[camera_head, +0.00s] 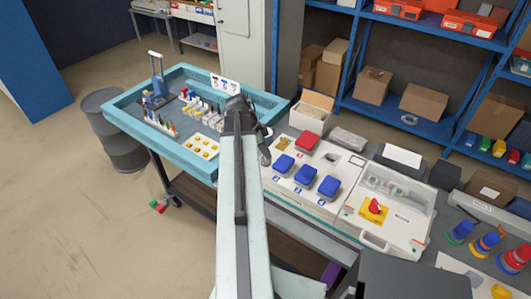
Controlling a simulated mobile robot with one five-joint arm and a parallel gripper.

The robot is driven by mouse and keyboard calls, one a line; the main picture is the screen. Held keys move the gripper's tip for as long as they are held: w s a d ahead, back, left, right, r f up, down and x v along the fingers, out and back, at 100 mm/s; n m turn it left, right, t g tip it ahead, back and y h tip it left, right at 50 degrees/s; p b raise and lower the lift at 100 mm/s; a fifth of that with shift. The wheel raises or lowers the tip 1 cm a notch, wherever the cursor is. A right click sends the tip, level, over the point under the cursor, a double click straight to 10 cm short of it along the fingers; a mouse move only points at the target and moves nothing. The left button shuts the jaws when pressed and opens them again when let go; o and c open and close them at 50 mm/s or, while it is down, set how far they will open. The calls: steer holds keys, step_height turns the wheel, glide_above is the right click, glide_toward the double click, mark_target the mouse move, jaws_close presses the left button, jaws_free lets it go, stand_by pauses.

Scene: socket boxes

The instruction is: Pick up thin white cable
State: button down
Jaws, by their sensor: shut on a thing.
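My gripper (241,106) is at the far end of my arm, over the right end of the light blue tray (160,150). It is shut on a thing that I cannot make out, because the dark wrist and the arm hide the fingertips. I cannot clearly pick out a thin white cable. The blue tray holds rows of small upright coloured parts (205,108) and a white card with yellow pieces (201,146).
Right of my arm stand white socket boxes with blue lids (306,175) and a red lid (306,140), an open carton (311,112) and a box with a red-and-yellow switch (374,208). A dark barrel (118,135) stands left of the tray. The floor at left is mostly clear.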

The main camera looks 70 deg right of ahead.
step_height(320, 180, up, 28)
steer(key=p, duration=2.7)
steer(key=shift+p, duration=0.3)
